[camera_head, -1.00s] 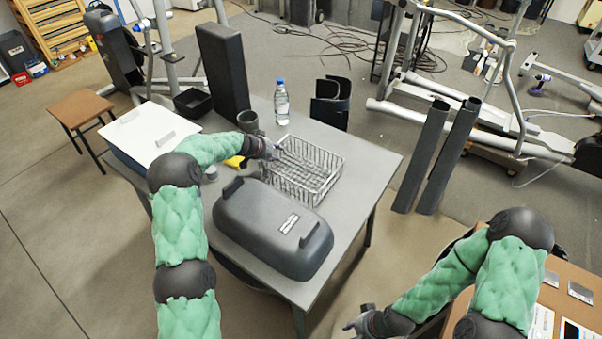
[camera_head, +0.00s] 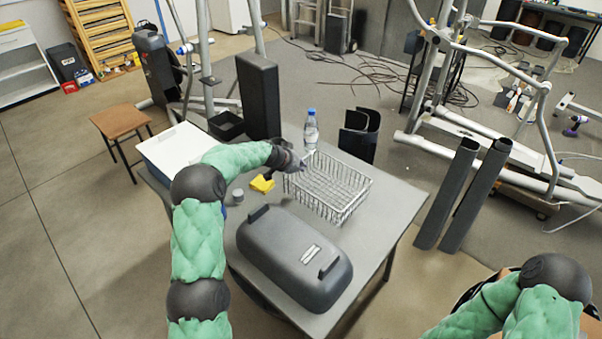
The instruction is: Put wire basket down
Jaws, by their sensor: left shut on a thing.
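The wire basket (camera_head: 340,205) is a silver open-topped mesh basket at the back right of the grey table (camera_head: 395,200). It looks empty and sits level on or just above the tabletop; I cannot tell which. My left gripper (camera_head: 293,167) is shut on the basket's left rim near its back corner. The dark wrist partly hides that corner. My right arm shows at the lower right, but its gripper is outside the view.
A dark grey cover (camera_head: 295,258) lies in front of the basket. A water bottle (camera_head: 311,130), a tall black block (camera_head: 258,95) and black curved parts (camera_head: 358,135) stand behind it. A yellow object (camera_head: 262,183) and a white-topped box (camera_head: 175,148) are left.

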